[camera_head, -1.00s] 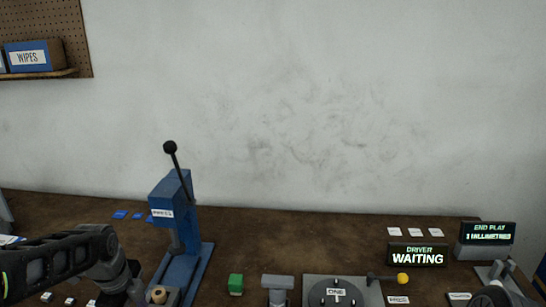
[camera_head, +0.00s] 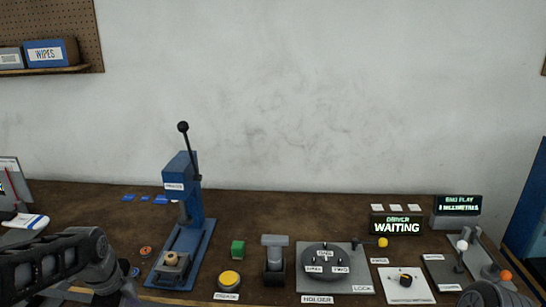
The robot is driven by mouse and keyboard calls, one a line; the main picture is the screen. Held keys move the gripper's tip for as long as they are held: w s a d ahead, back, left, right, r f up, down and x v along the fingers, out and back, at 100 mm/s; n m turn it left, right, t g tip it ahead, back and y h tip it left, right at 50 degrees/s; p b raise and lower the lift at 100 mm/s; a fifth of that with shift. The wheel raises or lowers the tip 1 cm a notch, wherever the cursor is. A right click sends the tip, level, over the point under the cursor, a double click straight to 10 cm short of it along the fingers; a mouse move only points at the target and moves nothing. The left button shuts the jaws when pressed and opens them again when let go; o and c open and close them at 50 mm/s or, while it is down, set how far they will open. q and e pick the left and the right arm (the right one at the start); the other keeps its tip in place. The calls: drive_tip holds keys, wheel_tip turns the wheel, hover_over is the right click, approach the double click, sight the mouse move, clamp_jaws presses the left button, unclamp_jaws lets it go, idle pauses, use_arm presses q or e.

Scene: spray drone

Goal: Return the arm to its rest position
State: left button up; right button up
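My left arm (camera_head: 55,262) reaches in from the left at the bottom of the head view and bends downward at its joint. Its gripper is below the picture edge, so its fingers are hidden. Part of my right arm (camera_head: 490,294) shows at the bottom right corner. Its gripper is not visible either. The blue lever press (camera_head: 182,205) stands to the right of my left arm, its black-knobbed lever upright and slightly tilted. The driver display (camera_head: 397,225) reads "WAITING".
The bench's middle back is clear.

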use_arm(q)
drive_tip(key=w+d+f+n+t+h, duration=0.25)
drive_tip(key=w+d+f+n, duration=0.35)
drive_tip(key=d+f+n, duration=0.4)
drive_tip(key=s+d+f+n, duration=0.4)
drive_tip(key=d+f+n, duration=0.2)
drive_tip(key=f, duration=0.3)
drive_tip(key=s+d+f+g, duration=0.1)
drive_tip(key=s+d+f, duration=0.3)
drive_tip(key=s, duration=0.2)
drive_tip(key=s+d+f+n+g+h, duration=0.1)
drive_tip(key=s+d+f+g, duration=0.1)
drive_tip(key=s+d+f, duration=0.2)
drive_tip(key=s+d+f+n+g, duration=0.1)
drive_tip(key=s+d+f, duration=0.4)
drive_tip(key=s, duration=0.5)
drive_tip(key=shift+s+g+h, duration=0.25)
drive_tip(key=shift+g+h, duration=0.1)
drive_tip(key=shift+d, duration=0.1)
